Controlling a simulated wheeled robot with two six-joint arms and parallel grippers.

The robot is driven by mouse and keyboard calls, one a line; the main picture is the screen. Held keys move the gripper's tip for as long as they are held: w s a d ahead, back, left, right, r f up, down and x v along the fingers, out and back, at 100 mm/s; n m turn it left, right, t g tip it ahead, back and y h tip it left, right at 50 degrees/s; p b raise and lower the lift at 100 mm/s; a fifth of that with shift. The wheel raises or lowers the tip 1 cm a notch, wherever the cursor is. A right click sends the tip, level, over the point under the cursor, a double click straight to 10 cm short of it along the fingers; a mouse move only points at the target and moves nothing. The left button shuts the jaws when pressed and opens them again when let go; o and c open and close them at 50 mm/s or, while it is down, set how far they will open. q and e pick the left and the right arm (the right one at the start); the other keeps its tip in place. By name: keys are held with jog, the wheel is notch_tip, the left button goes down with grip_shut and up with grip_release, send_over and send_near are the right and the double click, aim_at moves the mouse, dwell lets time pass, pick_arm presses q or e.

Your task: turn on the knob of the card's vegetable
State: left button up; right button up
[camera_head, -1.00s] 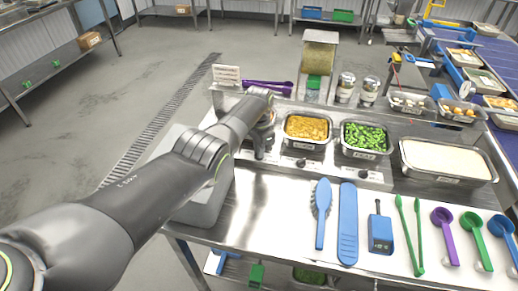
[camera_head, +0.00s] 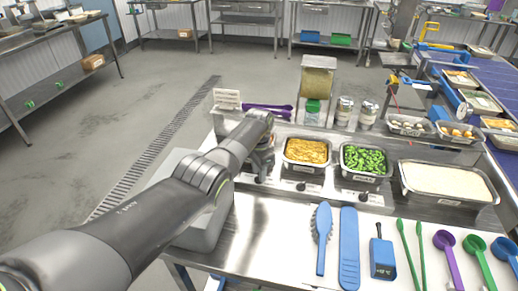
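A white card (camera_head: 227,99) stands upright at the back left of the steel bench; its print is too small to read. A steel pan of yellow-orange vegetable pieces (camera_head: 306,150) and a pan of green vegetable pieces (camera_head: 365,159) sit side by side. Below them on the bench front are dark knobs, one under the yellow pan (camera_head: 301,186) and one under the green pan (camera_head: 364,197). My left gripper (camera_head: 261,168) points down just left of the yellow pan, near the front panel. Its fingers are small and dark, so their opening is unclear. My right gripper is out of view.
A large pan of white rice (camera_head: 446,179) stands to the right. A blue brush (camera_head: 322,238), a blue spatula (camera_head: 349,248), a blue device (camera_head: 382,258), green tongs and colored scoops lie in front. A clear-sided dispenser (camera_head: 316,85) and shakers stand behind.

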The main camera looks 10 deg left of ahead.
pick_arm(q)
notch_tip(320, 180, up, 4)
jog(key=shift+r+p, duration=0.25)
jog(key=shift+p, duration=0.15)
notch_tip(320, 180, up, 12)
jog(key=b, duration=0.2)
